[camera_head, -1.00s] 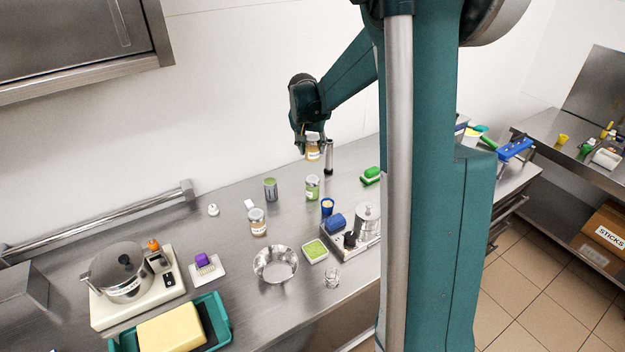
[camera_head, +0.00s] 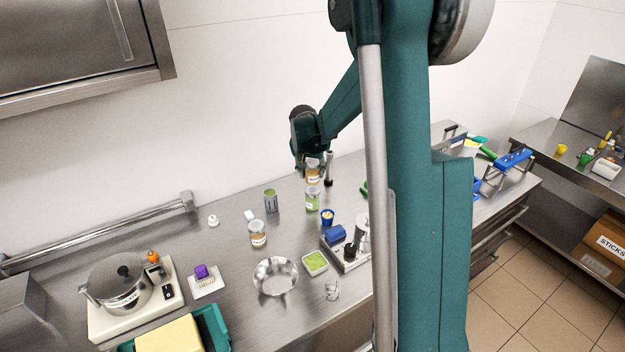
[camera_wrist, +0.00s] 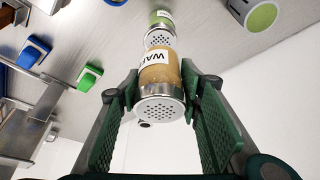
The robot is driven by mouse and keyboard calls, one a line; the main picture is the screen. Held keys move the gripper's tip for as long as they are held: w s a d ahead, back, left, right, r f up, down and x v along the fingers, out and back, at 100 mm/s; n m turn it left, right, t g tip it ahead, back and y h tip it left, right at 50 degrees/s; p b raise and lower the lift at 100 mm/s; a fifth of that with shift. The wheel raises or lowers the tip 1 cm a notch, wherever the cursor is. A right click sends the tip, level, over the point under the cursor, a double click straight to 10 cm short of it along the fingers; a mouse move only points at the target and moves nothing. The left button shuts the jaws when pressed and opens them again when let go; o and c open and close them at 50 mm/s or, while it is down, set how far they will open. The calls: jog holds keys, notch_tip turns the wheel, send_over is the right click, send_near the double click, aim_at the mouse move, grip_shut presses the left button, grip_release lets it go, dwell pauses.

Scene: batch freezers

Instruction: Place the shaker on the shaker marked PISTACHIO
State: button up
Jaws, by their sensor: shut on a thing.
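My gripper (camera_head: 312,178) is shut on a tan shaker (camera_wrist: 157,76) with a perforated metal lid and a white label, of which "WA" shows in the wrist view. It is held roughly upright, lid toward the wrist camera. Directly below is a shaker with green contents (camera_head: 312,202), upright on the counter; its perforated lid also shows past the held shaker in the wrist view (camera_wrist: 160,37). Its label is too small to read. The held shaker's base is very close over that lid, slightly offset in the wrist view; I cannot tell whether they touch.
Another labelled shaker (camera_head: 258,238) stands nearer on the counter. A grey container with green contents (camera_head: 271,203) is left of the green shaker, and a dark-based metal cylinder (camera_head: 329,170) stands close on the right. A metal bowl (camera_head: 275,284) and green tub (camera_head: 315,262) are in front.

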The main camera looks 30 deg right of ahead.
aim_at(313, 178)
jog(key=shift+f, duration=0.1)
jog(key=shift+f, duration=1.95)
jog(key=shift+f, duration=0.2)
jog(key=o, duration=1)
jog(key=shift+c, duration=0.2)
jog(key=shift+r, duration=0.25)
jog(key=shift+v, duration=5.95)
